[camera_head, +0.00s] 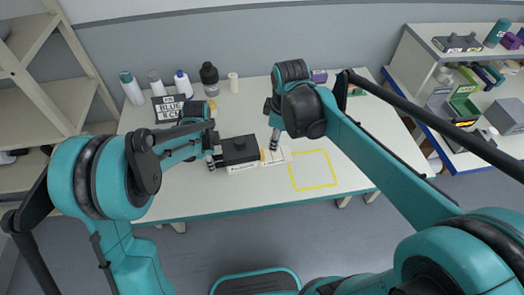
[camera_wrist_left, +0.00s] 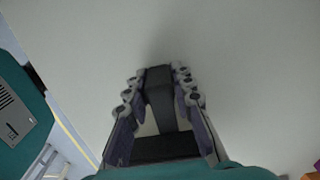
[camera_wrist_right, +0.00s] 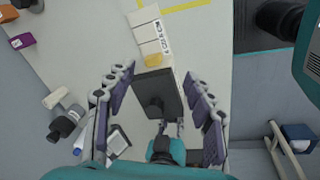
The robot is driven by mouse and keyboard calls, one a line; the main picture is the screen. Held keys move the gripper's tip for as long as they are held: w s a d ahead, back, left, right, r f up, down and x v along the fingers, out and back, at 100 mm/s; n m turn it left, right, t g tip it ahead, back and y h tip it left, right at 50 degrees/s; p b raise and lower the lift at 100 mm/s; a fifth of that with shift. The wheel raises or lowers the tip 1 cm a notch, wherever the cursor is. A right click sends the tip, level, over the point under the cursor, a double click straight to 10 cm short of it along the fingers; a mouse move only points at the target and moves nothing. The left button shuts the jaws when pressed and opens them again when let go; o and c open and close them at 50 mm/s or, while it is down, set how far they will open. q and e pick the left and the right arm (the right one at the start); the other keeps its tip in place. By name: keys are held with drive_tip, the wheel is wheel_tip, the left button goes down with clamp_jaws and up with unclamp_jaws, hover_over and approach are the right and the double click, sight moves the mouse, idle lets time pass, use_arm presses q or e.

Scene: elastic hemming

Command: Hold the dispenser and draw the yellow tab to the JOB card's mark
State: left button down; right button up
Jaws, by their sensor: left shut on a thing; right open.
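The dispenser (camera_head: 240,150) is a black block on a pale base, on the table. My left gripper (camera_head: 213,159) is shut on its left end; the left wrist view shows a dark part (camera_wrist_left: 160,95) between the fingers. The yellow tab (camera_head: 262,155) is at the dispenser's right end, beside a white marked strip (camera_head: 277,157). My right gripper (camera_head: 274,146) is open above the tab end. In the right wrist view its fingers stand apart on either side of the dispenser (camera_wrist_right: 157,92). The black JOB card (camera_head: 170,107) stands at the back left, reading BLUE and a partly hidden length.
A yellow outlined square (camera_head: 313,170) lies on the table (camera_head: 230,200) right of the strip, with nothing in it. Several bottles, including a black one (camera_head: 209,78), stand along the back edge. Shelves flank the table.

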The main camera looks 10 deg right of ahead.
sight(262, 151)
drive_tip(key=w+a+f+n+g, duration=0.2)
drive_tip(key=w+a+f+n, duration=0.2)
drive_tip(key=w+n, duration=0.2)
drive_tip(key=f, duration=1.2)
drive_tip(key=shift+w+d, duration=0.15)
drive_tip(key=shift+d, duration=0.1)
